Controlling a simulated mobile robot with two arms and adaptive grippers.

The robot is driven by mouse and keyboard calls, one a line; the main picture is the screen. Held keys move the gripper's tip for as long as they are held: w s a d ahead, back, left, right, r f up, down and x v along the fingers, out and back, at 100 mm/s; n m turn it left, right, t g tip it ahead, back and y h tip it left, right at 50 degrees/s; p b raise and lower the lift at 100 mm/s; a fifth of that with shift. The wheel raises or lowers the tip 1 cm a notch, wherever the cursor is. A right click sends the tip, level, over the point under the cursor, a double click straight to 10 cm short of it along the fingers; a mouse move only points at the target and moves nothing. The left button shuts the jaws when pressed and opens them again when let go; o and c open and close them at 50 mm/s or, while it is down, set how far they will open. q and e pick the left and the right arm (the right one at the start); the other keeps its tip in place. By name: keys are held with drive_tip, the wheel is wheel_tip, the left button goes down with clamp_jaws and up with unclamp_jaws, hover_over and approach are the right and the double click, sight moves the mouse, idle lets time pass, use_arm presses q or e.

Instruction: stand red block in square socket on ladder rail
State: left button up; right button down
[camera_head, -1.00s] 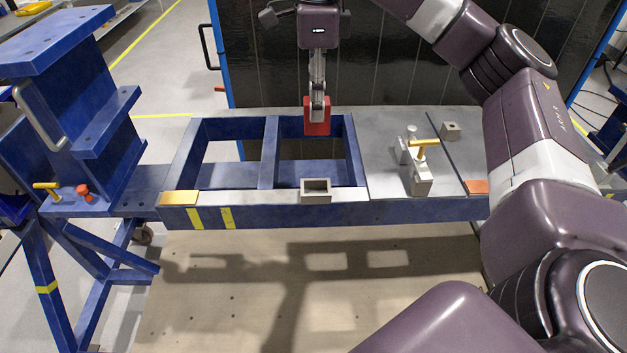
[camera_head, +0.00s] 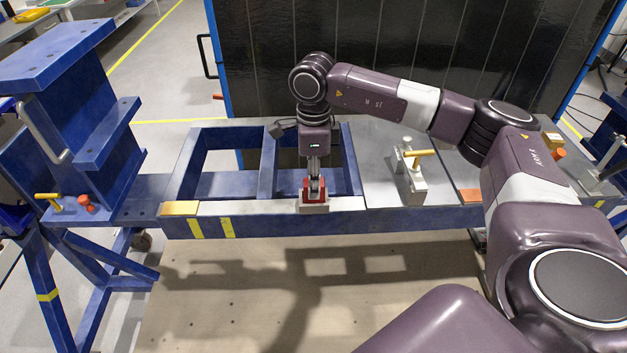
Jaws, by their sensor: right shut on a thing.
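The red block (camera_head: 314,197) is at the square socket (camera_head: 314,208), a small grey box on the front rail of the blue ladder frame (camera_head: 270,216). Its lower part is hidden by the socket's front wall, so it appears to be inside the socket. I cannot tell whether it touches the bottom. My right gripper (camera_head: 315,187) points down from above and is shut on the red block. The block looks upright. My left gripper is not in view.
A toggle clamp with a yellow handle (camera_head: 419,153) stands on the grey plate right of the frame. A blue stepped bracket (camera_head: 75,110) rises at the left.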

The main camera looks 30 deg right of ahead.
drive_tip(key=shift+f, duration=0.45)
drive_tip(key=shift+f, duration=0.1)
drive_tip(key=c, duration=1.6)
unclamp_jaws()
drive_tip(key=shift+r, duration=0.25)
wheel_tip(320, 180, up, 10)
drive_tip(key=b, duration=0.4)
drive_tip(key=shift+r, duration=0.9)
